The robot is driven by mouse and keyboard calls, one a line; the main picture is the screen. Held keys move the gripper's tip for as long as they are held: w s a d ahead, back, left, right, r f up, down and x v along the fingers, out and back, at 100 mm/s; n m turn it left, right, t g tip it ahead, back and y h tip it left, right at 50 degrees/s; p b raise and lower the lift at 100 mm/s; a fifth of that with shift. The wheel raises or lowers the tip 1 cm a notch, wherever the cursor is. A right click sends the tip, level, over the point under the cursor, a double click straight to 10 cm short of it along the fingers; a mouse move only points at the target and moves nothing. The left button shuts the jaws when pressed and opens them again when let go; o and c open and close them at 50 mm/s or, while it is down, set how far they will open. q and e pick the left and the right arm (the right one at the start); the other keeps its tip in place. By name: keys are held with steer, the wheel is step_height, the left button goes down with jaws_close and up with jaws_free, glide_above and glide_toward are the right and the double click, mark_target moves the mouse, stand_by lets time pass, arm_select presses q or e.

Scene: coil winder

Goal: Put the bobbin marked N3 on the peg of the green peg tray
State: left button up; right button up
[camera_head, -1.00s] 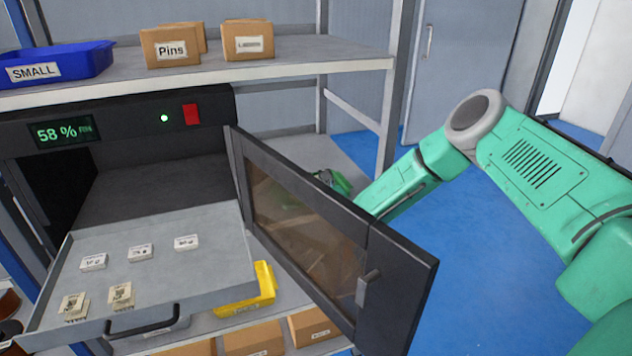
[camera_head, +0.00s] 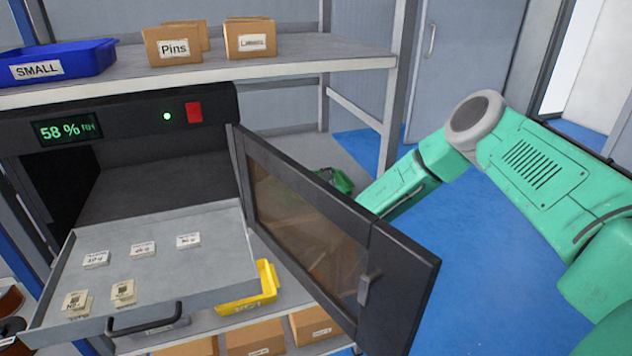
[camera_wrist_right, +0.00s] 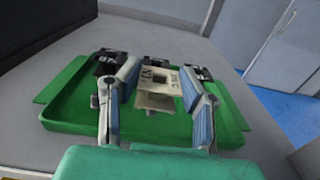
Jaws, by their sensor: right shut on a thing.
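In the right wrist view my right gripper (camera_wrist_right: 162,99) is shut on a cream square-flanged bobbin (camera_wrist_right: 155,101). The bobbin has a hole in its upper flange and dark print that I cannot read surely. It is held over the green peg tray (camera_wrist_right: 70,106); whether it touches the tray is unclear. I cannot make out the peg, which may be hidden by the bobbin. In the head view my right arm reaches behind the open door, which hides the gripper; a bit of dark green, seemingly the tray (camera_head: 340,181), shows above the door. My left gripper is not in view.
Several black pieces (camera_wrist_right: 154,61) stand along the tray's far side. The open cabinet door (camera_head: 310,225) is close to my right arm. A pulled-out grey drawer (camera_head: 200,270) holds several small cream pieces. A blue SMALL bin (camera_head: 85,58) and cardboard boxes stand on the upper shelf.

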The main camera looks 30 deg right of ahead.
steer(key=shift+f+b, duration=0.6)
steer(key=shift+f, duration=0.4)
steer(key=o, duration=0.8)
steer(key=shift+o, duration=0.2)
steer(key=v, duration=1.2)
steer(key=shift+d+f, duration=0.1)
steer(key=shift+f, duration=0.05)
